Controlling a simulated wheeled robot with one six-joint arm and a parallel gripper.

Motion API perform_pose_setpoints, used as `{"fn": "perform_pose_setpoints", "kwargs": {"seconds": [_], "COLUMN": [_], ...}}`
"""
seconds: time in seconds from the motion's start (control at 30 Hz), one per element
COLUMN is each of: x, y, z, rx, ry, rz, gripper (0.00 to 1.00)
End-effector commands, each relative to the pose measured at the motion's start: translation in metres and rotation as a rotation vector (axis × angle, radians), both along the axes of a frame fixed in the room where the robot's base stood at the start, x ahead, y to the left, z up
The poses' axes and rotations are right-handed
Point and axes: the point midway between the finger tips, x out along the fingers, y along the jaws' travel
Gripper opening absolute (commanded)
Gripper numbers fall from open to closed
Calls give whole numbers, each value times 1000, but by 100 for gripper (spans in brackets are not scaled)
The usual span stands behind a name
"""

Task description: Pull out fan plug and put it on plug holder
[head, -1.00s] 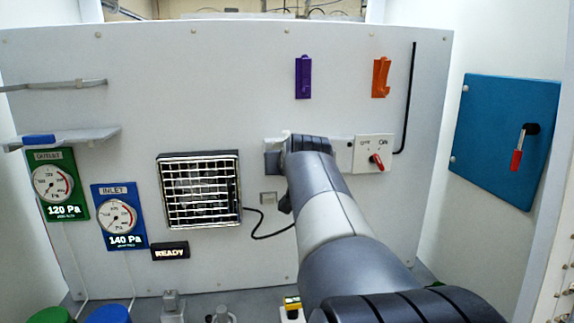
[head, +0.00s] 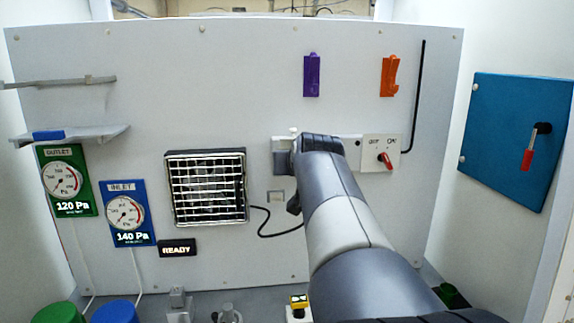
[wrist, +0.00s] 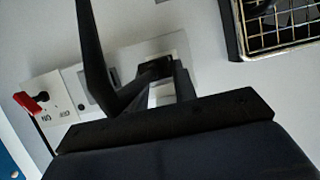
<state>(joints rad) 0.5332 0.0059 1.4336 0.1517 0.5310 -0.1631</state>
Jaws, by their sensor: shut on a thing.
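The fan plug (wrist: 155,68) is a dark block at a pale socket plate (wrist: 172,50) in the wrist view. My gripper (wrist: 157,78) is shut on it, with dark fingers around it. The plug appears to be still at the socket; I cannot tell how deep it sits. In the head view my wrist hides the plug, and a black cable (head: 268,233) runs from the fan (head: 207,188) toward it. A small grey square fixture (head: 276,197) is on the wall between fan and arm; I cannot tell whether it is the plug holder.
A switch box with a red lever (head: 383,155) is right of the socket. Purple (head: 312,75) and orange (head: 390,76) hooks hang above. A shelf (head: 75,135) juts out at left. A blue panel (head: 515,143) is on the right wall.

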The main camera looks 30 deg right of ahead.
Motion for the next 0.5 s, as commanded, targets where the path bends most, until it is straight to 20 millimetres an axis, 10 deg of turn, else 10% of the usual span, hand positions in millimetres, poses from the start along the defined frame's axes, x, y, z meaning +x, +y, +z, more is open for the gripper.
{"fn": "perform_pose_setpoints", "kwargs": {"seconds": [0.5], "x": [-10], "y": [5], "z": [0], "rx": [0], "ry": [-1], "rz": [0], "gripper": [0]}}
